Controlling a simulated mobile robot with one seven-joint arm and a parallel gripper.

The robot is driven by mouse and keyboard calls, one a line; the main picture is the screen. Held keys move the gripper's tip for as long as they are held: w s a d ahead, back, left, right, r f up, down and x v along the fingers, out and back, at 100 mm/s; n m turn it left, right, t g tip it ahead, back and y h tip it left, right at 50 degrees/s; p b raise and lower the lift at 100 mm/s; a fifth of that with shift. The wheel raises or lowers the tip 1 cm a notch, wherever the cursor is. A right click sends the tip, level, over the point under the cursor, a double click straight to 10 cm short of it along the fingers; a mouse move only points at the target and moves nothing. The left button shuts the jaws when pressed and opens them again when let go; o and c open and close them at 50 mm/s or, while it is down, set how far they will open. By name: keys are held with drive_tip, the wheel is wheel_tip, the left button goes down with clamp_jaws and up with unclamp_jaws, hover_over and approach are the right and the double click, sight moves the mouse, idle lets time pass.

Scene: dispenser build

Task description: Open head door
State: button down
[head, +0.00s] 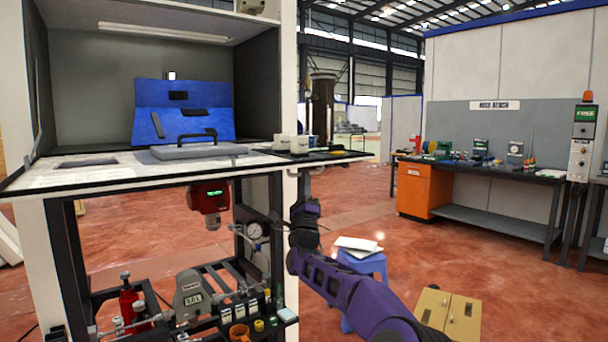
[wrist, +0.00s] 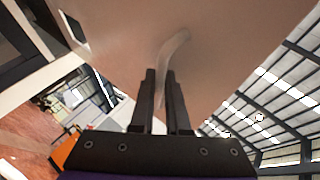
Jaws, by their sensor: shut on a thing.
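In the wrist view my gripper (wrist: 160,74) has its two dark fingers close together on a pale curved handle (wrist: 177,44). The handle stands on a broad, plain beige panel (wrist: 120,35), which looks like the door. I cannot tell from this close view how far the panel is open. In the head view my purple arm reaches up from the bottom right to the right post of the white dispenser cabinet (head: 288,70). My fingers and the handle cannot be made out there.
A shelf edge (head: 340,157) with small items juts out close above my wrist. A blue stool (head: 362,262) and a tan box (head: 449,312) stand on the red floor near my arm. A workbench (head: 490,174) is at the back right, with open floor before it.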

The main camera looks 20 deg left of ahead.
drive_tip(key=shift+a+r, duration=0.1)
drive_tip(key=shift+a, duration=0.05)
drive_tip(key=c, duration=0.9)
unclamp_jaws()
drive_tip(key=shift+a, duration=0.1)
drive_tip(key=shift+d+r, duration=0.1)
drive_tip(key=shift+d, duration=0.1)
drive_tip(key=v, duration=1.7)
drive_tip(key=shift+f, duration=0.4)
